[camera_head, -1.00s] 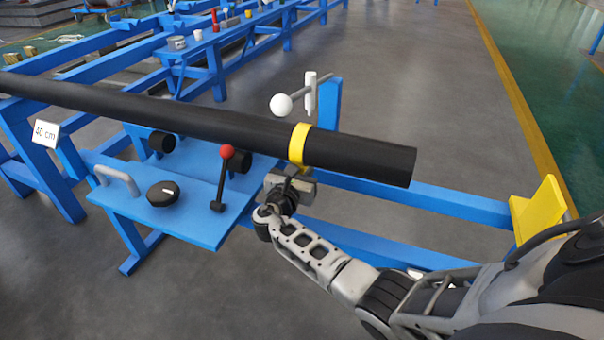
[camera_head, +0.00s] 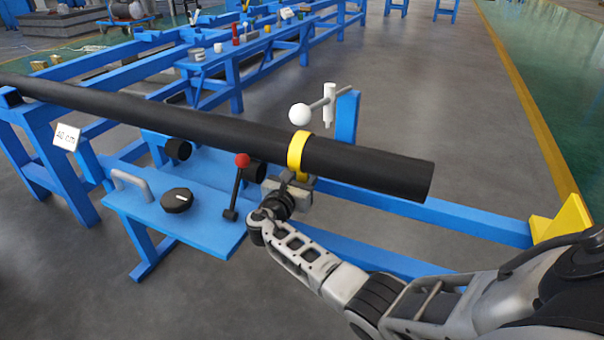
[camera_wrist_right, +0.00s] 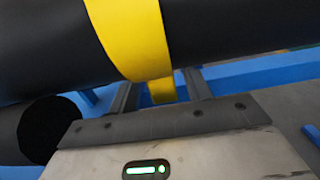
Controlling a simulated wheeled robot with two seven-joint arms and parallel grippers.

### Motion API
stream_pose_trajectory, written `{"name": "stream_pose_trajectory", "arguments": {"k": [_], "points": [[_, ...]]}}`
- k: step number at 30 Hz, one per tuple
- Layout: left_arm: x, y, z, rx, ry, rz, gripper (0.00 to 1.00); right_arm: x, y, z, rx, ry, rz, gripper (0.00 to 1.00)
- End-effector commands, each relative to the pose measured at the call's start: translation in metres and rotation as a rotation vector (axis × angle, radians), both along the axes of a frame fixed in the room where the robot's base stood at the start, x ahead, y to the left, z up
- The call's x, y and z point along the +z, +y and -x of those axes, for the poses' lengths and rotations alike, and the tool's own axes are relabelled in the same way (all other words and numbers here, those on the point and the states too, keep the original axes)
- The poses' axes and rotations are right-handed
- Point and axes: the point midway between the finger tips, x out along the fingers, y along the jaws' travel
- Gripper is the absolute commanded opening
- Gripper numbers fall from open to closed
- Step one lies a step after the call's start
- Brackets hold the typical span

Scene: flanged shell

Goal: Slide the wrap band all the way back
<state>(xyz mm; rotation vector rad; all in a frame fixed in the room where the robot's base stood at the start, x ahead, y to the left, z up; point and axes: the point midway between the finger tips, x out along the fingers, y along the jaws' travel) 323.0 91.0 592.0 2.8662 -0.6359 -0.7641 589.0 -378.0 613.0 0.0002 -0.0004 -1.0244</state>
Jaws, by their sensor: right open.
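A yellow wrap band (camera_head: 297,152) sits around a long black pipe (camera_head: 370,164), some way in from the pipe's near right end. In the right wrist view the band (camera_wrist_right: 130,35) crosses the pipe (camera_wrist_right: 225,28), and its yellow tab (camera_wrist_right: 161,90) hangs below. My right gripper (camera_head: 293,180) is under the pipe at the band. In the right wrist view its two fingers (camera_wrist_right: 160,93) stand apart, one on each side of the tab, with small gaps. The far side of the band is hidden. My left gripper is not in view.
A blue shelf holds a red-knobbed lever (camera_head: 240,180), a black dial (camera_head: 177,201) and a grey handle (camera_head: 132,186). A "40 cm" sign (camera_head: 66,136) is at the left. A yellow bracket (camera_head: 562,220) stands at the right.

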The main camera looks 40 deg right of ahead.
Motion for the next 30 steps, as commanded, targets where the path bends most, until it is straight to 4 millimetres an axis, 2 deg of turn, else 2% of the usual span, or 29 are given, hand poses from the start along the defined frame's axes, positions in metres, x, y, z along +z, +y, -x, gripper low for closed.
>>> {"name": "stream_pose_trajectory", "arguments": {"k": [5,15,21,30], "points": [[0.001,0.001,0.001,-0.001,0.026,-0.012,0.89,0.002,0.02,0.011,0.003,0.002,-0.001,0.49],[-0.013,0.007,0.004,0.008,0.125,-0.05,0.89,0.002,0.09,0.054,0.004,0.002,-0.003,0.49],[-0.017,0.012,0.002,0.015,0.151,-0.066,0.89,0.001,0.121,0.073,0.003,0.002,-0.003,0.49],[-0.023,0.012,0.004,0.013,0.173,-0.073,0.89,0.0,0.135,0.082,0.002,-0.001,-0.001,0.49]]}}
